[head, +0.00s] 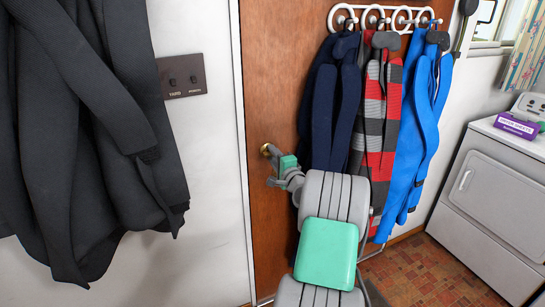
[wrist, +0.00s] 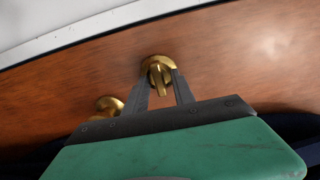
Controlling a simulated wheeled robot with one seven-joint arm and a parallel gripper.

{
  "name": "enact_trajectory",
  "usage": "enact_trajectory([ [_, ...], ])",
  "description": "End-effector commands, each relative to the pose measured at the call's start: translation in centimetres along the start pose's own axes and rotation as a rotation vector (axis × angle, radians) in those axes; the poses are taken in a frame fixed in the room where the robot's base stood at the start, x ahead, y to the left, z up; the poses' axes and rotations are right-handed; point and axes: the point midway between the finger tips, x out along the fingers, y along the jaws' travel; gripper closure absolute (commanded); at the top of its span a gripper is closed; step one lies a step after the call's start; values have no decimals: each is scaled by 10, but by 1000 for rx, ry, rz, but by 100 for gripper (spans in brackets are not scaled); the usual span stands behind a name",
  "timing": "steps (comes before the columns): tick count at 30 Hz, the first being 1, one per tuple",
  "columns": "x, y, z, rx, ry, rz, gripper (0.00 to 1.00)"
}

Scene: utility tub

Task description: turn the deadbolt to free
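The deadbolt (wrist: 158,66) is a round brass plate with a narrow thumb-turn (wrist: 160,80) on the brown wooden door (head: 270,60). In the wrist view the thumb-turn points nearly along the fingers. My gripper (wrist: 164,78) has its two grey fingers apart, one on each side of the thumb-turn, with a gap visible on its right; I cannot tell whether either finger touches it. In the head view my gripper (head: 274,166) is at the door's left edge, beside a brass fitting (head: 265,149); its fingers are mostly hidden.
A brass knob (wrist: 109,104) sits close to the deadbolt. Navy, striped and blue coats (head: 424,120) hang from a white rack (head: 390,18) right of my gripper. A dark coat (head: 80,130) hangs at left near a switch plate (head: 182,76). A white appliance (head: 500,190) stands at right.

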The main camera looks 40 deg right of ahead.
Motion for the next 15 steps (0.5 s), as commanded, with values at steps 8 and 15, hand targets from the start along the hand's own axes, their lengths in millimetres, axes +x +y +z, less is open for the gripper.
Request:
enact_trajectory([
  [8, -1, 0, -1, -1, 2, 0, 65],
  [15, -38, 2, -2, 0, 5, 0, 65],
])
